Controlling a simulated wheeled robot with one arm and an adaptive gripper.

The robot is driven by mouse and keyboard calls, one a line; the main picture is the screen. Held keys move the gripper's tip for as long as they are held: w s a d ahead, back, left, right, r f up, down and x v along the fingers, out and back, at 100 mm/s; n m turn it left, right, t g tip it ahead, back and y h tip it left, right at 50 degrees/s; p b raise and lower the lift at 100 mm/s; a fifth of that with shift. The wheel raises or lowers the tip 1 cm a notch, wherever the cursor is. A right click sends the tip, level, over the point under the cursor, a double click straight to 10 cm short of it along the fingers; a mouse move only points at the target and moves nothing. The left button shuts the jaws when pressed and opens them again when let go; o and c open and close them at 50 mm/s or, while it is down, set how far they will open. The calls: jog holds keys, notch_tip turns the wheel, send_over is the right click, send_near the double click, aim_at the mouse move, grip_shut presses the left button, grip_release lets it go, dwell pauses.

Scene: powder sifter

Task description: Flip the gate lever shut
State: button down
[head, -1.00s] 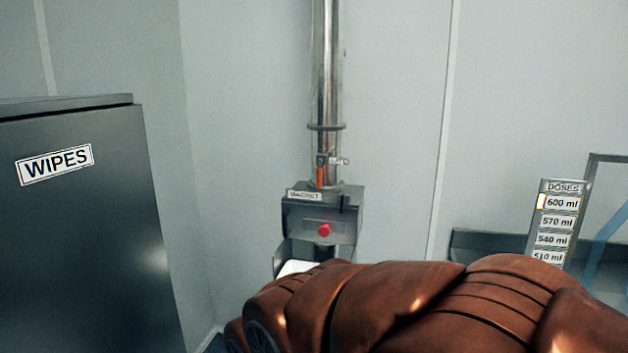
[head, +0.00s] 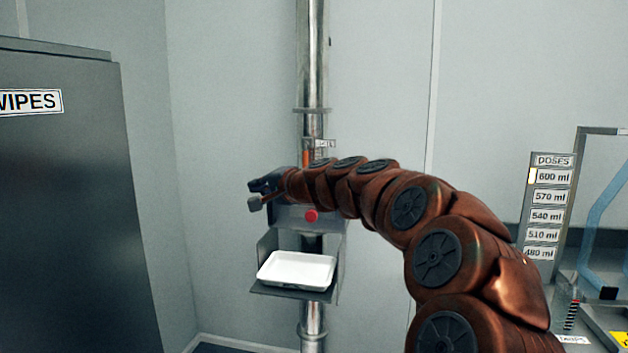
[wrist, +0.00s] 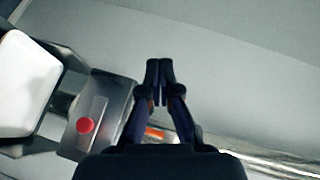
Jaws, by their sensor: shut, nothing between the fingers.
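The gate lever is an orange bar (head: 305,158) on the steel pipe, just under a small tag. Its lower part is hidden behind my arm in the head view. An orange piece (wrist: 155,132), which looks like the lever, shows between and behind my finger bases in the wrist view.
The box carries a red button (head: 311,216). Below it, a white tray (head: 297,270) sits on a shelf. A dark WIPES cabinet (head: 60,210) stands left. A DOSES board (head: 549,205) stands right, near a blue tube (head: 598,235). Wall space left of the pipe is free.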

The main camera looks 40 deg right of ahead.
aim_at(305, 161)
jog(key=s+d+m+h+b, duration=0.1)
jog(key=s+d+m+h, duration=0.2)
jog(key=d, duration=0.8)
jog(key=s+d+r+m+h+b, duration=0.1)
jog(key=d+m+h, duration=0.3)
jog(key=d, duration=0.7)
jog(key=shift+s+d+m+t+h, duration=0.2)
jog(key=shift+s+m+t+h, duration=0.15)
jog(key=shift+s, duration=0.55)
jog(key=w+a+p+x, duration=0.1)
jog(key=a+p+x, duration=0.1)
jog(key=x, duration=1.1)
jog(key=shift+a, duration=0.5)
